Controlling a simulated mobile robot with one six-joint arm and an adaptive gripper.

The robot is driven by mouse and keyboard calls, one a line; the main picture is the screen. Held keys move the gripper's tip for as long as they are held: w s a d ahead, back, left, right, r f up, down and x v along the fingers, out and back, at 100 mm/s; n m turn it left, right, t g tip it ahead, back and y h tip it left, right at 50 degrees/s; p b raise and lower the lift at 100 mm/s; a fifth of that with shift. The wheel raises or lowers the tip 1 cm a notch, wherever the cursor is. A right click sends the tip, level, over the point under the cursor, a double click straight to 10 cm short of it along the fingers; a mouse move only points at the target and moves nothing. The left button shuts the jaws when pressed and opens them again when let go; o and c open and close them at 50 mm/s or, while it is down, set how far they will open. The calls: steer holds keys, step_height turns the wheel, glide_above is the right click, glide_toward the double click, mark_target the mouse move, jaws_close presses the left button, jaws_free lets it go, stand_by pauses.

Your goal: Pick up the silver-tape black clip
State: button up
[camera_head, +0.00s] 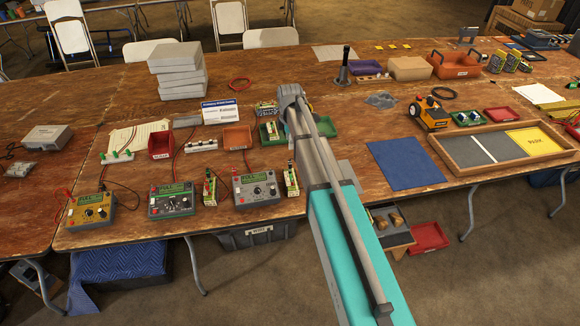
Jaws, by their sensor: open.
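I cannot make out a black clip with silver tape for certain at this size. Small dark and coloured clips show on the left part of the wooden table. A red clip (68,193) is by the yellow meter box (90,211). Green-tipped clips (117,155) are at a white strip by a paper sheet. My arm reaches forward over the table's middle, its far end near the green trays. My gripper's fingers are hidden, and I see nothing held.
Two more meter boxes (172,200) (256,188) stand along the front edge with cables. Stacked grey boxes (178,70) stand behind. A red bin (161,145) and an orange bin (237,138) are mid-table. A blue mat (405,164) and a wooden-framed tray (462,156) lie on the right.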

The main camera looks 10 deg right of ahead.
mark_target(291, 161)
steer(key=shift+f+b, duration=3.7)
steer(key=shift+f, duration=0.25)
steer(key=shift+f, duration=0.1)
steer(key=shift+w+d+f+b, duration=0.1)
steer(key=shift+d+f+b, duration=0.05)
steer(key=shift+f+b, duration=1.15)
steer(key=shift+d+f+b, duration=0.1)
steer(key=shift+f+b, duration=1.1)
steer(key=shift+b, duration=0.1)
jaws_close()
